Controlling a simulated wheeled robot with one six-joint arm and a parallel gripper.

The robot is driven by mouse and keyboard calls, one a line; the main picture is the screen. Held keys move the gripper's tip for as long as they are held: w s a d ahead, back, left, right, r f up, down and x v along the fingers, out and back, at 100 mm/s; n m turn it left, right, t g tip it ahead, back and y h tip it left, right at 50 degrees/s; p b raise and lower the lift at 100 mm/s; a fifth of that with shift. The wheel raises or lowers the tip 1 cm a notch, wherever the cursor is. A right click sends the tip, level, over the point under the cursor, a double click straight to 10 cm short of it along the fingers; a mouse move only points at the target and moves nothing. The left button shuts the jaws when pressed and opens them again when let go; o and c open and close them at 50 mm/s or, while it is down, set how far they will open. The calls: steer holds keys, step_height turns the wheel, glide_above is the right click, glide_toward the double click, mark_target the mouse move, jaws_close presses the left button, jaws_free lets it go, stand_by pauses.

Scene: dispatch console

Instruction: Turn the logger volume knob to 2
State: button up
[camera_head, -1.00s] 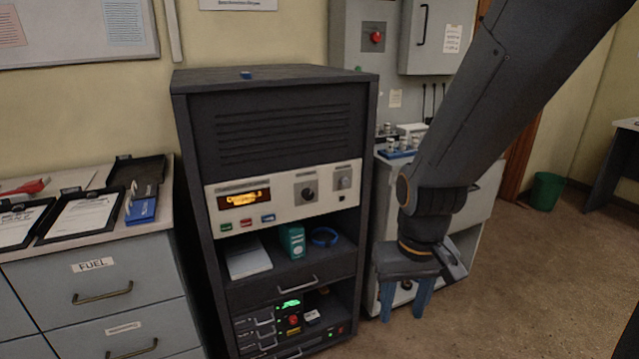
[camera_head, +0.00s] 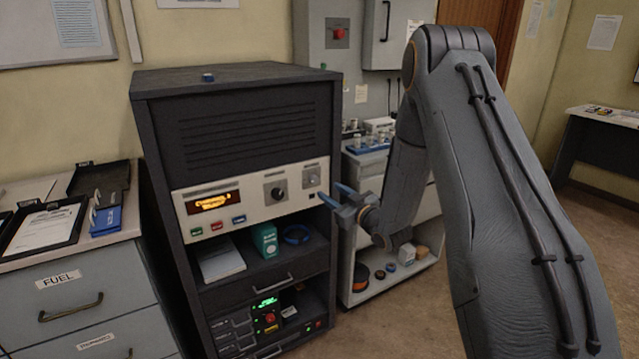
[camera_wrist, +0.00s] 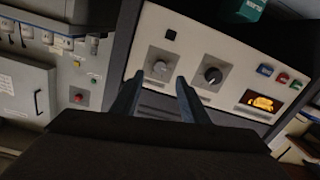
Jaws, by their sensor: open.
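The rack's cream control panel (camera_head: 255,203) carries two knobs; their labels are too small to read. A larger black knob (camera_head: 277,190) sits right of the amber display, and a smaller silver knob (camera_head: 312,176) sits at the panel's right end. In the wrist view, which is turned over, the silver knob (camera_wrist: 159,67) shows between and beyond the fingertips, and the black knob (camera_wrist: 211,75) lies to the right. My gripper (camera_head: 332,194) is open and empty, just right of the panel, fingers pointing toward it. In the wrist view my gripper (camera_wrist: 157,80) appears apart from both knobs.
An amber display (camera_head: 213,202) and several coloured buttons sit left of the knobs. The open shelf below holds a teal box (camera_head: 264,239) and a blue ring (camera_head: 296,234). A white shelf unit (camera_head: 372,290) stands right of the rack, behind my arm. Floor is clear at right.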

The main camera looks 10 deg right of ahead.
mark_target(315, 180)
steer(key=shift+p+x, duration=0.8)
steer(key=shift+x, duration=3.1)
steer(key=shift+a+r, duration=0.1)
steer(key=shift+r, duration=0.1)
jaws_close()
